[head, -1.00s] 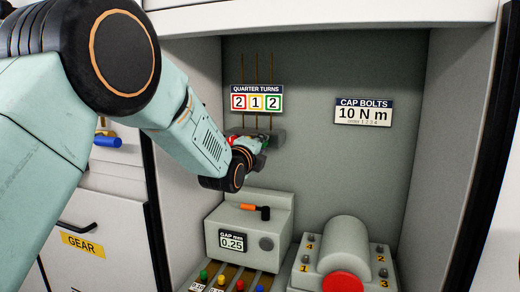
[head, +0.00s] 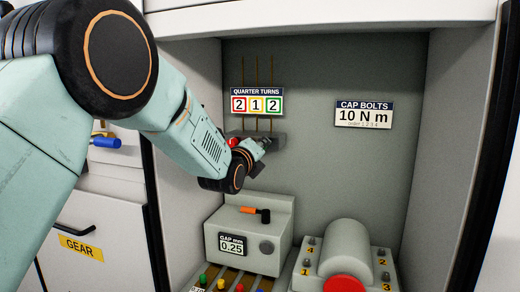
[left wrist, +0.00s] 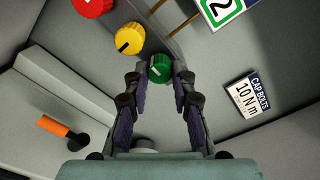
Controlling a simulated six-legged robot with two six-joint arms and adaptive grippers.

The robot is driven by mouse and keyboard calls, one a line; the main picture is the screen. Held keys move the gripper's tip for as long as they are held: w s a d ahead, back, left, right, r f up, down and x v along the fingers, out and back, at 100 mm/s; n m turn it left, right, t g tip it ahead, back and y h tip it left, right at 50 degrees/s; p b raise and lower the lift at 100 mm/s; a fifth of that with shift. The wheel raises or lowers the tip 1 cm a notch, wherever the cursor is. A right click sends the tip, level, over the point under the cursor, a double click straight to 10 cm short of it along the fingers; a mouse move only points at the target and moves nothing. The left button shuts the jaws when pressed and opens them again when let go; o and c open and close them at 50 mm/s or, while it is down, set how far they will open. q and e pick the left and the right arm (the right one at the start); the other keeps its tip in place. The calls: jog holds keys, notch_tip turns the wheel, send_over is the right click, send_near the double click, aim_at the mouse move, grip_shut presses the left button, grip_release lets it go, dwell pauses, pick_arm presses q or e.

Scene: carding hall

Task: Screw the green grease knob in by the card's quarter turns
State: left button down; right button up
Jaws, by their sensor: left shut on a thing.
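The quarter turns card (head: 257,101) on the back wall reads 2 in red, 1 in yellow and 2 in green. Below it is a grey block (head: 278,138) with knobs. In the left wrist view I see a red knob (left wrist: 92,5), a yellow knob (left wrist: 130,39) and the green grease knob (left wrist: 159,67), each with a dark pointer line. My left gripper (left wrist: 160,75) is shut on the green knob, a finger on each side. In the head view my left gripper (head: 264,146) hides the green knob. My right gripper is in neither view.
Below stands a gap box (head: 275,222) with an orange-handled lever (head: 255,213). To its right is a grey housing (head: 347,240) with a red end and numbered bolts. A cap bolts sign (head: 363,114) hangs on the back wall.

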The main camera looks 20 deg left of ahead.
pick_arm(q)
jog(key=shift+a+r, duration=0.1)
jog(key=shift+r, duration=0.4)
jog(key=c, duration=1.5)
grip_release()
jog(key=shift+w, duration=0.1)
jog(key=o, duration=0.4)
jog(key=shift+w+f, duration=0.15)
jog(key=shift+f, duration=0.2)
jog(key=shift+s, duration=0.25)
jog(key=s, duration=1.2)
jog(key=shift+w+a, duration=0.15)
